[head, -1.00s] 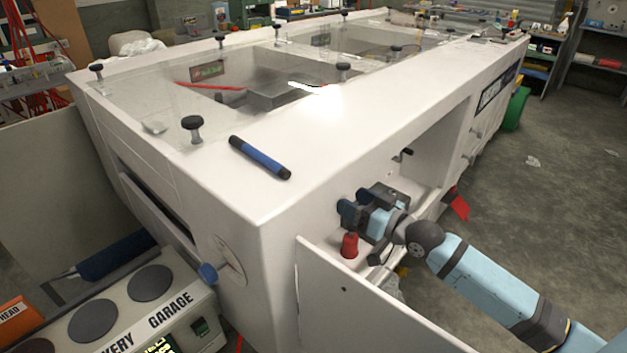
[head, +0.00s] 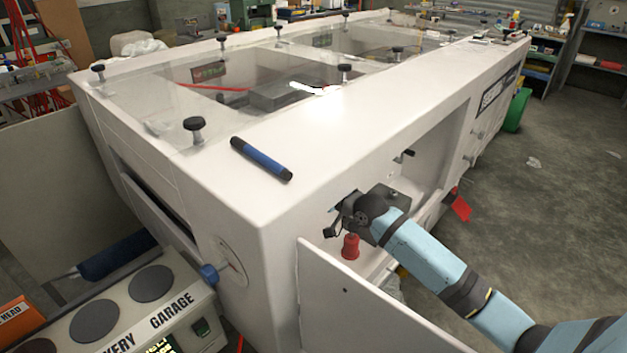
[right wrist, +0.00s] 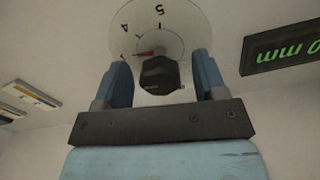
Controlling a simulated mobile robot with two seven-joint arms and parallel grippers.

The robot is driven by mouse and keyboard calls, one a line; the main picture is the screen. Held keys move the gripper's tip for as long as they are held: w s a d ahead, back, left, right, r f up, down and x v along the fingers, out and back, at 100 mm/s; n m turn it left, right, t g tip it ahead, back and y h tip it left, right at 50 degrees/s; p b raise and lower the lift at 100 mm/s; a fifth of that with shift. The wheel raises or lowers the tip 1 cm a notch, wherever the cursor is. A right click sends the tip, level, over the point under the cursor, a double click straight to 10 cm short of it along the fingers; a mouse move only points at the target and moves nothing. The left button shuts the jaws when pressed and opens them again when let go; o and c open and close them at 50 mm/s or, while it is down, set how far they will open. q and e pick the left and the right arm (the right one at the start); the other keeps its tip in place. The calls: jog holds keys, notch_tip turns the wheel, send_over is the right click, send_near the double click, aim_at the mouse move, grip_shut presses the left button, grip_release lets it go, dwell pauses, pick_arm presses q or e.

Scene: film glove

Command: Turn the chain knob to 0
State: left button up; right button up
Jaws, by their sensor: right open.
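A black faceted knob (right wrist: 158,75) sits on a round pale dial (right wrist: 183,22) with printed numerals in the right wrist view. A red pointer (right wrist: 146,53) lies beside the knob and points left. Numerals such as 5 and 4 appear upside down; no 0 can be made out clearly. My right gripper (right wrist: 161,66) is open, with one blue finger on each side of the knob and gaps between. In the head view my right gripper (head: 343,207) reaches into the machine's side recess, and this knob is hidden. No label there reads "chain". My left gripper is not in view.
A digital display (right wrist: 285,50) is right of the dial. A red bell-shaped part (head: 350,247) stands just below my right wrist. An open white door panel (head: 365,310) is in front.

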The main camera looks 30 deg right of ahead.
jog(key=c, duration=0.9)
